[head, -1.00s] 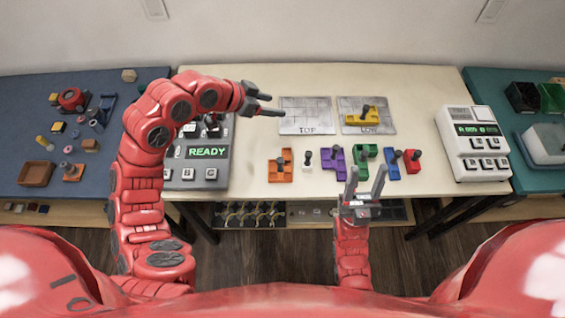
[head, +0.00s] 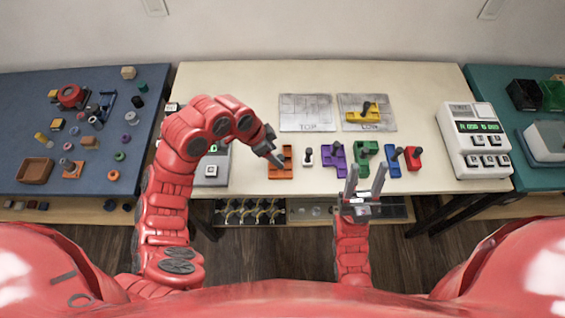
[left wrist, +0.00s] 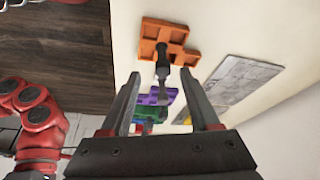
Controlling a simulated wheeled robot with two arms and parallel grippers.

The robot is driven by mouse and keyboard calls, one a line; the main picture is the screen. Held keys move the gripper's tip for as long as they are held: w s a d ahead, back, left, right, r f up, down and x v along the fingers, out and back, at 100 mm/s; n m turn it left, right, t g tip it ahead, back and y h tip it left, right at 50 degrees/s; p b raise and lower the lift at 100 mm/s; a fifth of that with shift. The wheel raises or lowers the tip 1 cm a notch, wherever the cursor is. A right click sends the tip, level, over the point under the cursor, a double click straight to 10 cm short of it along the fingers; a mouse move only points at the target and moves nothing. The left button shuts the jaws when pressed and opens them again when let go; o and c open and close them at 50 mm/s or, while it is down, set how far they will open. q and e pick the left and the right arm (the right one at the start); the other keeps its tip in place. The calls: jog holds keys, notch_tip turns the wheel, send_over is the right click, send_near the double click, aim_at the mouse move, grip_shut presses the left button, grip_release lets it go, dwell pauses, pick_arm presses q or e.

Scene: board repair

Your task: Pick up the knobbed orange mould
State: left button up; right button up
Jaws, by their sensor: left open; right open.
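The knobbed orange mould (head: 281,174) lies on the cream table at the left end of a row of coloured knobbed pieces. In the left wrist view the orange mould (left wrist: 178,51) lies beyond the fingertips, its dark knob pointing toward the gripper. My left gripper (head: 277,159) is open and empty, with its fingers over the mould's left side, partly hiding it. The open fingers also show in the left wrist view (left wrist: 160,74), apart from the mould. My right gripper (head: 366,172) is open and empty at the table's front edge, below the green piece.
White (head: 308,158), purple (head: 336,168), green (head: 366,173), blue (head: 393,167) and red (head: 413,163) pieces stand close by on the right. A yellow piece (head: 358,117) sits on the right plate (head: 381,104). The left plate (head: 305,106) is bare.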

aim_at(280, 157)
pick_arm(q)
jog(key=shift+d+f, duration=0.1)
jog(key=shift+f, duration=0.45)
jog(key=shift+p+x, duration=0.75)
jog(key=shift+x, duration=1.4)
jog(key=shift+w, duration=0.2)
grip_shut()
